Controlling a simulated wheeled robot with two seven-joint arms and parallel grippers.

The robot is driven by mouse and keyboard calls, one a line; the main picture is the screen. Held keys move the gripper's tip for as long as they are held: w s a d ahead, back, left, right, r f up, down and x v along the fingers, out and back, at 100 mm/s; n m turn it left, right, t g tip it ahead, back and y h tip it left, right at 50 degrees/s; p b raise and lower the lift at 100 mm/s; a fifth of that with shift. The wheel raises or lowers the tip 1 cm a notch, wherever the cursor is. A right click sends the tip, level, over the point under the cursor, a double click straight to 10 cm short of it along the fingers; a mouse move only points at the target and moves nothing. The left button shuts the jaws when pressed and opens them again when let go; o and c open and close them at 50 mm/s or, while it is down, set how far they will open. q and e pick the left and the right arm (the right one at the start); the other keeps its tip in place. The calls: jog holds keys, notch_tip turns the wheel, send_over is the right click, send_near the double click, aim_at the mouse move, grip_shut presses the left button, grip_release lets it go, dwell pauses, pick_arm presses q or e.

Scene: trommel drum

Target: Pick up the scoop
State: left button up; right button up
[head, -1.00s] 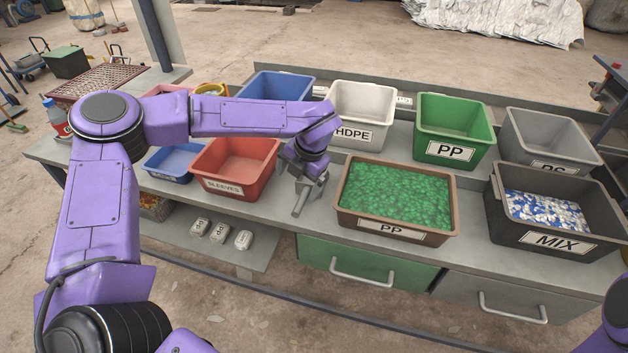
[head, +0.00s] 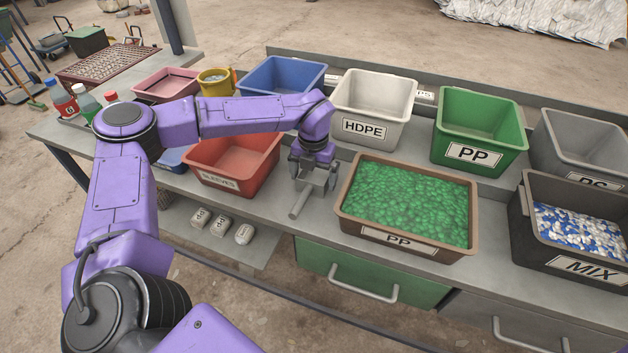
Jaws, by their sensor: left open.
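A grey metal scoop (head: 300,204) lies on the bench between the red bin and the brown PP tray, in the head view. Its round handle end points toward the bench's front edge; the rest is mostly hidden by my gripper. My left gripper (head: 314,181) points down right over the scoop and is open. Whether its fingers touch the scoop or straddle it, I cannot tell. My right gripper is out of view.
The red bin (head: 226,180) stands close on the left and the brown PP tray of green flakes (head: 388,236) close on the right. Behind are a blue bin (head: 287,62), a white HDPE bin (head: 366,126) and a green PP bin (head: 476,152). The dark MIX bin (head: 520,215) is far right.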

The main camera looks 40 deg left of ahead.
pick_arm(q)
jog(key=shift+f, duration=0.35)
jog(key=c, duration=0.9)
jog(key=shift+c, duration=0.2)
jog(key=shift+r, duration=0.55)
jog(key=s+d+r+b, duration=0.4)
jog(key=s+d+r, duration=0.1)
jog(key=d+r, duration=0.7)
jog(key=shift+s+d, duration=0.15)
jog(key=shift+d, duration=0.45)
